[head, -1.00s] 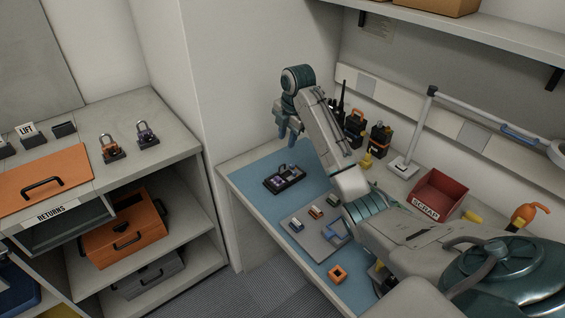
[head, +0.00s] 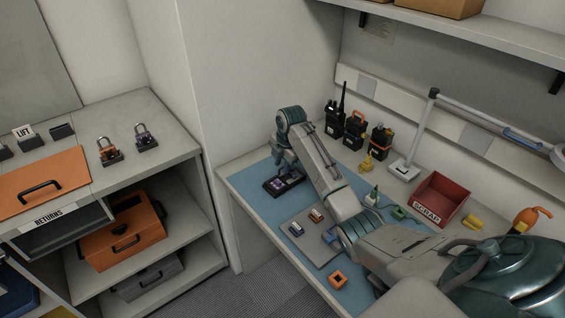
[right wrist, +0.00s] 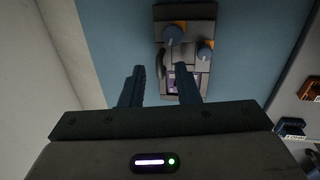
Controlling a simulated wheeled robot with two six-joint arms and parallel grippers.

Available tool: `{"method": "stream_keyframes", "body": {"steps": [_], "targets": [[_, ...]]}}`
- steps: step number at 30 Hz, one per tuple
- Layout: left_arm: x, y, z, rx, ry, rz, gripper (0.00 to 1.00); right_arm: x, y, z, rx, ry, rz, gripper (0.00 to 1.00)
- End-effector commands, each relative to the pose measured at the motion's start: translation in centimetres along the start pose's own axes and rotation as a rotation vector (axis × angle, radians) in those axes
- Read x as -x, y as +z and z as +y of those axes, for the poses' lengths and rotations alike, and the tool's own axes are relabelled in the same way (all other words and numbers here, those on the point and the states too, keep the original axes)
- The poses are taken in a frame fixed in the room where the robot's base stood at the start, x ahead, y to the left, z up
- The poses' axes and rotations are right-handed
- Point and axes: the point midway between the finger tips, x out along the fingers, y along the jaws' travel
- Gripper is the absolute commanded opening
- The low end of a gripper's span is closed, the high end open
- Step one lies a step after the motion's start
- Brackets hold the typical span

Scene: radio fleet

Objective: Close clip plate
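The dark device (head: 270,187) with purple parts lies on the blue mat, and its grey face with two blue-grey knobs shows in the right wrist view (right wrist: 200,13). I cannot clearly tell which part of it is the clip plate. My right gripper (head: 284,164) is over the device, and it also shows in the right wrist view (right wrist: 161,68). Its two fingers are spread apart with nothing seen between them but part of the device's edge. I cannot tell whether a finger touches the device. My left gripper is not in view.
A grey tray (head: 308,249) with small blocks and an orange square part (head: 338,280) lie in front on the mat.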

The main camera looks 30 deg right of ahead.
Motion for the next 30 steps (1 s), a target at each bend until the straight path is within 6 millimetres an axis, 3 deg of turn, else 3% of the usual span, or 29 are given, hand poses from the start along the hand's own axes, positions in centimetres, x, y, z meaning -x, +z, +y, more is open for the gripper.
{"method": "stream_keyframes", "body": {"steps": [7,12,20,30], "targets": [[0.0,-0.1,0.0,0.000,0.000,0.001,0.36,-0.1,0.0,0.0,0.000,0.000,0.000,0.29],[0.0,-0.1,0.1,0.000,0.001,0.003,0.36,-0.1,0.0,0.0,0.000,0.000,0.000,0.00],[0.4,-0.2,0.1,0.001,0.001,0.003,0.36,0.1,-0.3,0.0,0.000,0.000,0.001,0.00],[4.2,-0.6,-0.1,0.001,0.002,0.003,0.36,0.3,-5.1,0.2,0.001,-0.001,0.003,0.00]]}}
